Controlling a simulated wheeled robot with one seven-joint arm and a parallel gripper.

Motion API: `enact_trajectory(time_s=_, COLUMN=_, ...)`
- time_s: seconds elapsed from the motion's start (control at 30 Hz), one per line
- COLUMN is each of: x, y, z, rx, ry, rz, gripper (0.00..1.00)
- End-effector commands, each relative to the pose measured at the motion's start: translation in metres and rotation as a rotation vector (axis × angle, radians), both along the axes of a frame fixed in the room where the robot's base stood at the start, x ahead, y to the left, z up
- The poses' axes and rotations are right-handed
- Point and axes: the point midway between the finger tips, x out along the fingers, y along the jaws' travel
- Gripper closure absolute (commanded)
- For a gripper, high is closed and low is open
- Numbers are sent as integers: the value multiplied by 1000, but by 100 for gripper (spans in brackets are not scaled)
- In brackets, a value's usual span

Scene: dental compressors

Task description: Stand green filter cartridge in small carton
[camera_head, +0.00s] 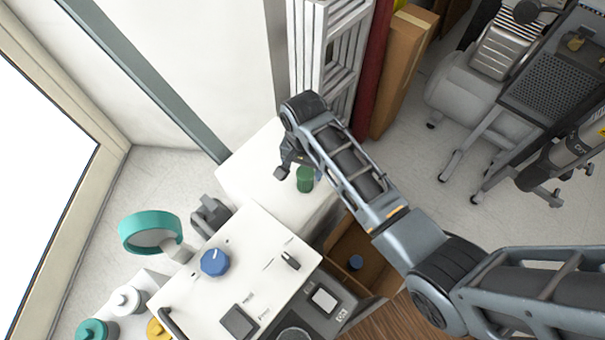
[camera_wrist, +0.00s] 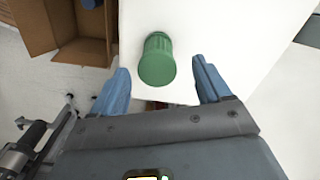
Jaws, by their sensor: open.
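The green filter cartridge (camera_head: 305,179) stands on a white surface (camera_head: 247,172) in the head view. In the wrist view the green cartridge (camera_wrist: 157,60) shows between and just ahead of the two blue fingers. My gripper (camera_wrist: 162,88) is open and empty, with one finger to each side of the cartridge; no contact shows. In the head view my gripper (camera_head: 290,165) is beside the cartridge, partly hidden by my arm. The small brown carton (camera_head: 343,243) is open below the white surface's near right side, with a blue item (camera_head: 356,263) inside. The carton (camera_wrist: 66,35) also shows at upper left in the wrist view.
A white machine with a blue knob (camera_head: 215,262) stands in front of the white surface. White frames (camera_head: 318,50) and a tall cardboard box (camera_head: 403,70) stand behind. A compressor (camera_head: 470,95) is on the floor at right.

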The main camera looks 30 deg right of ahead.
Motion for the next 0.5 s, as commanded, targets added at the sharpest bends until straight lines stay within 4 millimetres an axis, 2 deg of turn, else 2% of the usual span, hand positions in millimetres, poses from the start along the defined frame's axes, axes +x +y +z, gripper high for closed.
enact_trajectory(time_s=0.5, x=0, y=-6, z=-64, rx=0, ry=1, rz=-1, gripper=23)
